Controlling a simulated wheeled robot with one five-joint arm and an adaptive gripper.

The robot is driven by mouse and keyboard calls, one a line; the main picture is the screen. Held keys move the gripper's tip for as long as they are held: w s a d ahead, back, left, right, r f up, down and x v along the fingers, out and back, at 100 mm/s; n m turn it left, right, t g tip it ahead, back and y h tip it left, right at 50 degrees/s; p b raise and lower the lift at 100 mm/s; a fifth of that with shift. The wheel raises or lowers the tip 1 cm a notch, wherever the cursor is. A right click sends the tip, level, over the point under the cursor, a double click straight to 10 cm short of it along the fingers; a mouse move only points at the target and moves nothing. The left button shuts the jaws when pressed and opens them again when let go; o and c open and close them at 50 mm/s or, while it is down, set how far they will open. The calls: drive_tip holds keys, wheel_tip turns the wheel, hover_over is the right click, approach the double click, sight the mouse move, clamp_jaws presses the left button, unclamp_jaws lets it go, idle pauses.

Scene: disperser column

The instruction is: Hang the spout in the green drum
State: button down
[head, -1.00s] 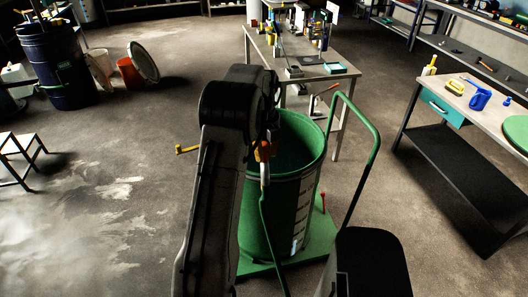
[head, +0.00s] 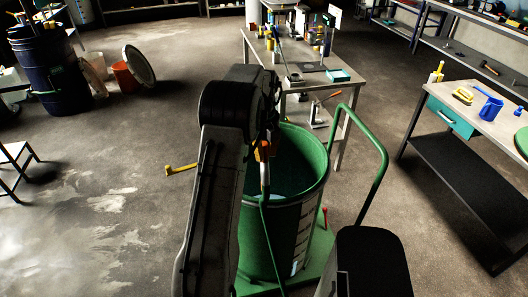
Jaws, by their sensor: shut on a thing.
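The green drum (head: 300,215) stands upright and open-topped on a green trolley just right of my arm. My gripper (head: 266,143) is above the drum's left rim, mostly hidden behind my own dark arm. It is shut on a small orange and pale piece, apparently the spout (head: 264,152). The spout's pale lower part shows against the drum's opening. A green hose (head: 265,225) runs down from it in front of the drum wall. I cannot tell whether the spout touches the rim.
The trolley's green handle (head: 381,160) rises at the drum's right. Behind stands a bench (head: 315,77) with tools; a workbench (head: 500,125) is at right.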

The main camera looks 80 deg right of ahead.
sight(263, 161)
drive_tip(key=shift+f+b, duration=6.2)
drive_tip(key=shift+f, duration=2.1)
drive_tip(key=shift+f, duration=0.3)
drive_tip(key=c, duration=1.1)
unclamp_jaws()
drive_tip(key=shift+f, duration=0.1)
drive_tip(key=r, duration=1.2)
drive_tip(key=shift+a, duration=0.35)
